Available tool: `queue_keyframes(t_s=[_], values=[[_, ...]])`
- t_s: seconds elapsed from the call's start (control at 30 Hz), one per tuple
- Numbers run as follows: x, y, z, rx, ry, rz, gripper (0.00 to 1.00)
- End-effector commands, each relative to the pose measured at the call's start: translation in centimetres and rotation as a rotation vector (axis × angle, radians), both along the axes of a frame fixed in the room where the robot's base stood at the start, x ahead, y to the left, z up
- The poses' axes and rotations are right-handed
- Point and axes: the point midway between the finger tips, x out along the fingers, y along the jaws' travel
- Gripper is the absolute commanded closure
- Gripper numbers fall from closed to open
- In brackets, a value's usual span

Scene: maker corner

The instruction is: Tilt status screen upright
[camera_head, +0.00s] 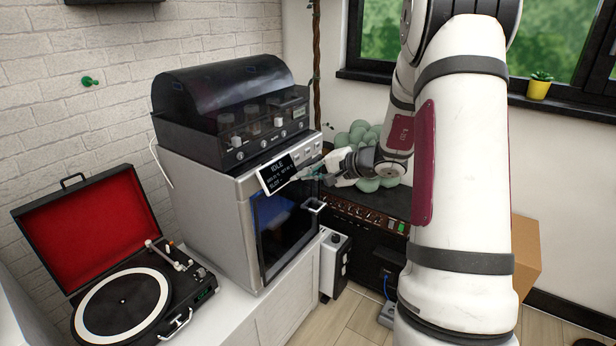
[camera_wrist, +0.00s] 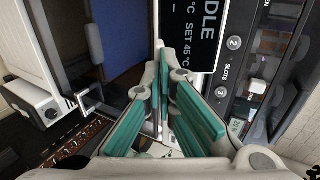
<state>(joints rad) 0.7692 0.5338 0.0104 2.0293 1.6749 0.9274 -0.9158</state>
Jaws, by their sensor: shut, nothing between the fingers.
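The status screen (camera_head: 278,172) is a small dark panel with a pale frame and white text reading IDLE. It sits at the front upper edge of the grey machine (camera_head: 210,210) and looks tilted in the head view. In the wrist view the screen (camera_wrist: 200,30) is at the top, just beyond my fingertips. My gripper (camera_head: 301,176) is at the screen's lower right edge, with teal finger pads. In the wrist view my gripper (camera_wrist: 164,58) has its fingers together, with nothing between them. I cannot tell whether the tips touch the screen.
A dark box with a clear lid (camera_head: 235,110) tops the machine. The machine's glass door (camera_head: 285,230) and handle (camera_head: 314,206) are below the screen. An open record player (camera_head: 125,290) stands left. A black amplifier (camera_head: 365,225) stands right, behind my gripper.

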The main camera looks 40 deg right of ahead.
Motion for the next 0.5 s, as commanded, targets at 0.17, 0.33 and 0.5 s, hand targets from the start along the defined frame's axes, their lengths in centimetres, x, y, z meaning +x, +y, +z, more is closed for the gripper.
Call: queue_keyframes(t_s=[0.17,0.33,0.5], values=[[0.08,-0.02,-0.29,0.005,-0.015,-0.001,1.0],[0.13,-0.01,-0.43,0.011,-0.032,-0.001,1.0],[0.16,0.01,-0.65,0.017,-0.049,-0.001,1.0]])
